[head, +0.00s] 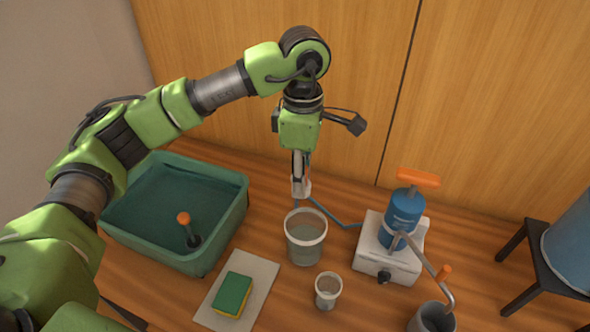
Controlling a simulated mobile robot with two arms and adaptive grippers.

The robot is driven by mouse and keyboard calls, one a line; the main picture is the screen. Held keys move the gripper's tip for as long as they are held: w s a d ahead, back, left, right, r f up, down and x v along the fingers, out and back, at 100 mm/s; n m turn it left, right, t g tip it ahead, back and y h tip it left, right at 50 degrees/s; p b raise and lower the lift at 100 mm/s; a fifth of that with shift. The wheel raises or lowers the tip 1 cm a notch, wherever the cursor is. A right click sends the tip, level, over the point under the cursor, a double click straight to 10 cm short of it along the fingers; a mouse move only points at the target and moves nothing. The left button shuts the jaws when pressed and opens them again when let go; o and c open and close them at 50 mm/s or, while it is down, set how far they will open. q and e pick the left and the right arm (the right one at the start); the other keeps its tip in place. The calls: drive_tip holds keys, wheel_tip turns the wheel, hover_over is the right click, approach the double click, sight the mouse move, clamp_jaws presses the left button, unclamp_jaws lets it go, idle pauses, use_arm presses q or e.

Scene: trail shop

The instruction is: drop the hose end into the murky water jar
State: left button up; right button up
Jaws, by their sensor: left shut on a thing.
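The murky water jar (305,251) is a clear, pale-rimmed vessel with greyish water, standing upright on the wooden table. My left gripper (301,188) points down just behind and above the jar's far rim, shut on the hose end. The blue hose (330,214) runs from near the fingertips down to the right, behind the jar, toward the blue pump filter (402,217). The hose tip is small and partly hidden by the fingers; I cannot tell whether it is over the jar's mouth. My right gripper is not in view.
A small clear cup (328,289) stands in front of the jar. A green tub (152,244) is at left, and a sponge (232,295) lies on a pale cloth (260,272). The pump has an orange handle (418,178); its spout reaches a grey cup (432,318). A dark stool (540,262) stands right.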

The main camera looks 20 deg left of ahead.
use_arm(q)
wheel_tip(320, 180, down, 6)
drive_tip(key=b, duration=0.3)
idle(0.3)
drive_tip(key=o, duration=1.1)
drive_tip(key=shift+c, duration=0.2)
wheel_tip(320, 180, up, 12)
drive_tip(key=shift+w, duration=0.1)
